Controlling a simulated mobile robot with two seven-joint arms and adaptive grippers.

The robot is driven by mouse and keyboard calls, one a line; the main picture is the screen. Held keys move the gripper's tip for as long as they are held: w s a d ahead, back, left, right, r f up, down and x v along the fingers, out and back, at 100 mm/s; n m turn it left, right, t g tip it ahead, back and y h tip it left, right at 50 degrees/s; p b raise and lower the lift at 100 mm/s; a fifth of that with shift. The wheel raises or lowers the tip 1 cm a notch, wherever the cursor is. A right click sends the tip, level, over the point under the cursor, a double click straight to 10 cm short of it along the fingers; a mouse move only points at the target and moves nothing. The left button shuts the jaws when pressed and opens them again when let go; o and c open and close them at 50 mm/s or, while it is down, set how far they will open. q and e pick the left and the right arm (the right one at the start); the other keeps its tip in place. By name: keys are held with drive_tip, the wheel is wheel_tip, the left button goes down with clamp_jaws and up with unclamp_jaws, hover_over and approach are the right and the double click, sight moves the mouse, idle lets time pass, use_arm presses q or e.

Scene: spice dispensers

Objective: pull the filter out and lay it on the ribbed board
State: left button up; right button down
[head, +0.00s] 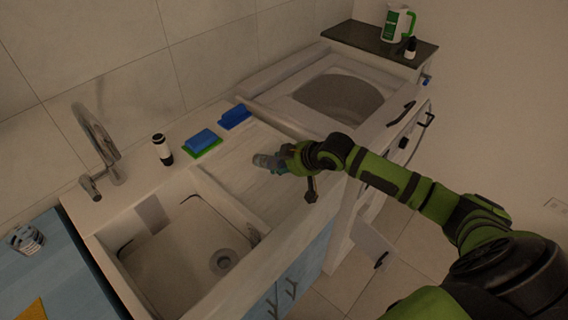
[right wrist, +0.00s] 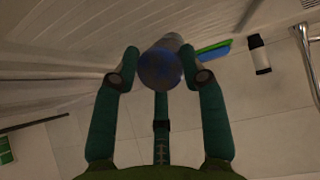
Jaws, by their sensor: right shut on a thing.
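My right gripper (head: 284,160) is shut on a grey cylindrical piece, which I take as the filter (head: 263,161). It is over the ribbed board (head: 232,178), the pale draining surface right of the sink. In the right wrist view the filter (right wrist: 160,70) shows a round bluish end between the fingers of the right gripper (right wrist: 163,80). The grooves of the ribbed board (right wrist: 75,35) run behind it there. I cannot tell whether the filter touches the board. My left gripper is not in view.
The sink basin (head: 175,268) with a dark drain (head: 223,262) is left of the board. Two blue sponges (head: 203,138) and (head: 236,116) and a black-and-white bottle (head: 162,149) stand along the back. A tall faucet (head: 98,135) is at left. The board's left part is clear.

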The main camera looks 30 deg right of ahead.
drive_tip(key=shift+w+f, duration=0.1)
drive_tip(key=shift+f, duration=0.15)
drive_tip(key=c, duration=0.6)
unclamp_jaws()
drive_tip(key=shift+v, duration=6.1)
drive_tip(key=shift+f, duration=0.1)
